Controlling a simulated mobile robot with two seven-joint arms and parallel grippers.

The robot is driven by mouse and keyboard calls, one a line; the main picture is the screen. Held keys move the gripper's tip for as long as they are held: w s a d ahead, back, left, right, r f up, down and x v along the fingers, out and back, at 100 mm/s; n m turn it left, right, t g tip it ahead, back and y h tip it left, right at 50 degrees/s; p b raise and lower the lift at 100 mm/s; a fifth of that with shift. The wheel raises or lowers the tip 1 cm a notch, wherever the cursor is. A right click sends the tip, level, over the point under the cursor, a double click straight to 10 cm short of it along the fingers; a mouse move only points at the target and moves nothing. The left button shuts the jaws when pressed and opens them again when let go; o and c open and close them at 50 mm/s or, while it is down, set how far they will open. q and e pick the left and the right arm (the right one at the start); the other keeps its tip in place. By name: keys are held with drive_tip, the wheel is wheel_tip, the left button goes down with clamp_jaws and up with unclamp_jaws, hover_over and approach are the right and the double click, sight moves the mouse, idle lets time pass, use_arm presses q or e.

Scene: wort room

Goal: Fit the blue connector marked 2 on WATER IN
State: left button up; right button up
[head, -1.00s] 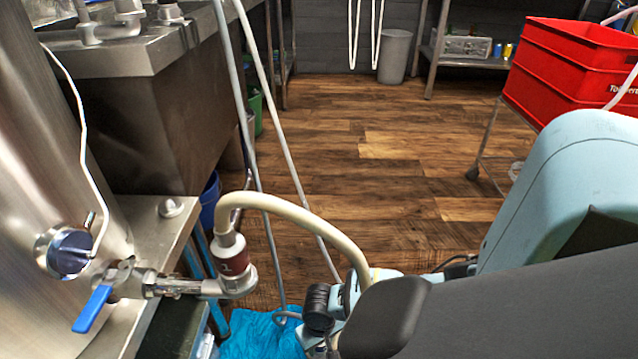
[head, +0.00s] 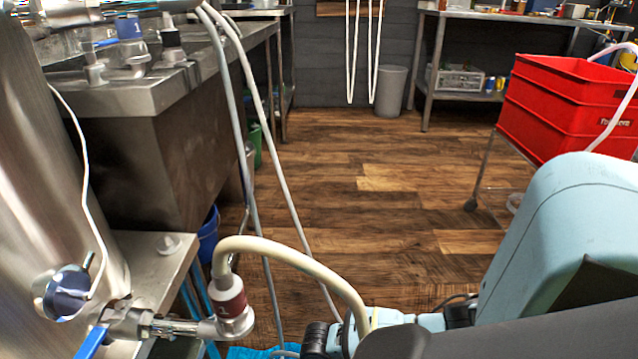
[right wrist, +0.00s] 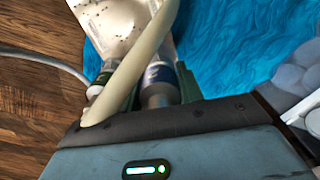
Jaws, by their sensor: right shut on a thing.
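My right gripper (right wrist: 148,88) is shut on a connector with a dark blue band (right wrist: 159,74), between its dark green fingers. The mark on the band is too small to read. A cream hose (right wrist: 132,72) crosses in front of the fingers and partly covers them. In the head view the cream hose (head: 290,252) arches from a maroon-banded connector (head: 231,298) on a tank valve towards my right arm. My right gripper is hidden there behind my arm. I can read no WATER IN label in either view. My left gripper is not in view.
A steel tank (head: 40,190) with a blue-handled valve (head: 92,342) stands at the left, beside a steel sink bench (head: 150,130). A blue-banded fitting (head: 129,27) stands on the bench. The wooden floor (head: 385,200) between is clear.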

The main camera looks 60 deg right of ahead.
drive_tip(key=shift+f+b, duration=0.9)
drive_tip(key=shift+f, duration=0.45)
clamp_jaws()
drive_tip(key=o, duration=1.3)
unclamp_jaws()
drive_tip(key=shift+r, duration=0.1)
wheel_tip(320, 180, up, 6)
drive_tip(key=p, duration=0.4)
drive_tip(key=shift+r, duration=0.25)
drive_tip(key=shift+r+p, duration=0.4)
drive_tip(key=shift+r, duration=0.15)
